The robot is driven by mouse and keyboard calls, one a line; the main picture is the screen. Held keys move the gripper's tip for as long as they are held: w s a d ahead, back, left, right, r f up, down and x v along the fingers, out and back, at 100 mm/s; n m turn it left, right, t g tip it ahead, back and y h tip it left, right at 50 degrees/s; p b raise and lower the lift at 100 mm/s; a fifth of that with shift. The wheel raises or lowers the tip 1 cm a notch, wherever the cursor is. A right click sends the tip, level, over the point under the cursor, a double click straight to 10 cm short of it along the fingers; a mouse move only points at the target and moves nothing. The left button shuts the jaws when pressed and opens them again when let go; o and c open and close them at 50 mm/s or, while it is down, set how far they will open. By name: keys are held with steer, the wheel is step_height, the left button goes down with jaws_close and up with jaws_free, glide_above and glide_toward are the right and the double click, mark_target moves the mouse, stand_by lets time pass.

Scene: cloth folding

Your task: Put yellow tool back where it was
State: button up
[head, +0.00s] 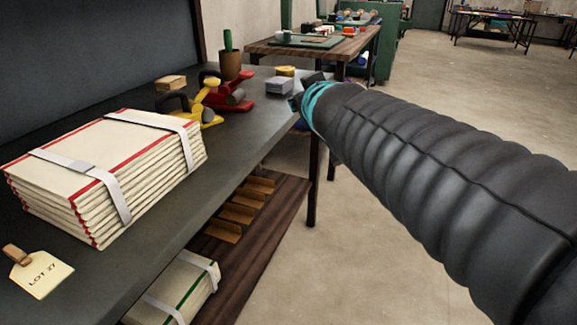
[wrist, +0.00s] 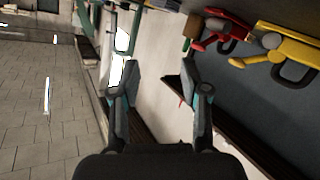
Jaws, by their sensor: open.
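The yellow tool (head: 197,104) has a dark looped handle and lies on the dark grey bench top, beside a similar red tool (head: 228,92). In the wrist view the yellow tool (wrist: 285,50) shows at the upper right, with the red tool (wrist: 222,30) to its left. My gripper (wrist: 158,75) is open, with nothing between its fingers, and off to the side of both tools. In the head view my arm reaches in from the right and its end is at the bench's right edge; the fingers are mostly hidden there.
A strapped stack of red-edged cloths (head: 110,160) and a tag marked LOT 27 (head: 40,273) lie on the near bench (head: 180,222). A pot with a green-handled item (head: 229,62), a grey block (head: 279,86) and a small tan block (head: 170,83) stand farther back. Open floor lies to the right.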

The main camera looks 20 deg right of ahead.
steer(key=s+a+f+m+g+y, duration=0.1)
steer(key=s+f+g, duration=0.3)
steer(key=s+f, duration=0.6)
steer(key=s+a+f+m+g+y, duration=0.1)
steer(key=s+a+f+g, duration=0.2)
steer(key=s+f, duration=0.8)
steer(key=shift+s+a+f+g, duration=0.15)
steer(key=shift+s+a+g, duration=0.25)
steer(key=shift+g, duration=0.8)
